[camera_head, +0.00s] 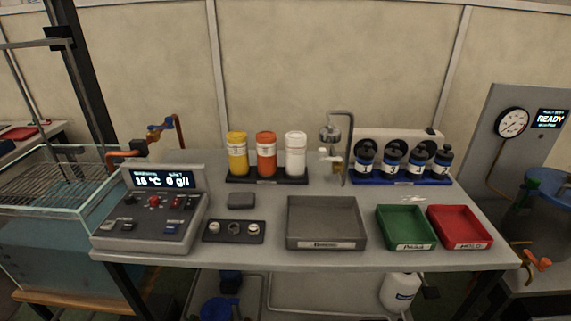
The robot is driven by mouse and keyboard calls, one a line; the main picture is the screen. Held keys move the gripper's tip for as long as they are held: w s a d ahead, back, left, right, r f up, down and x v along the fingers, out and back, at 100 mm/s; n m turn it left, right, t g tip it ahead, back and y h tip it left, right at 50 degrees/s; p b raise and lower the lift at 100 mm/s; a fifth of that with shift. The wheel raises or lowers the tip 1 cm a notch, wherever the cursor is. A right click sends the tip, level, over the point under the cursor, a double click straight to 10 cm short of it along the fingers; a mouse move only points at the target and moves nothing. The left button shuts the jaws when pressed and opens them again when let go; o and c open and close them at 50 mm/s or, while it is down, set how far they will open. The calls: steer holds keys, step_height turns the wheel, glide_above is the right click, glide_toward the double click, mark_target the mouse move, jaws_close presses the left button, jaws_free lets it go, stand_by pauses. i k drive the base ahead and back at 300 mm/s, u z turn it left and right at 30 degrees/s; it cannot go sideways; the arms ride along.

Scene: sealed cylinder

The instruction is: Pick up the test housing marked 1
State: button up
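A narrower dark container (442,160) stands at the rack's right end. My gripper is not in view.
A metal tap (336,135) stands just left of the rack. In front are a grey tray (326,222), a green tray (406,228) and a red tray (460,227). Yellow (237,154), orange (266,154) and white (295,154) bottles stand left. A control console (152,212) sits far left.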

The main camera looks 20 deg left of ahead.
mark_target(366, 155)
steer(key=u, duration=0.2)
steer(key=i, duration=1)
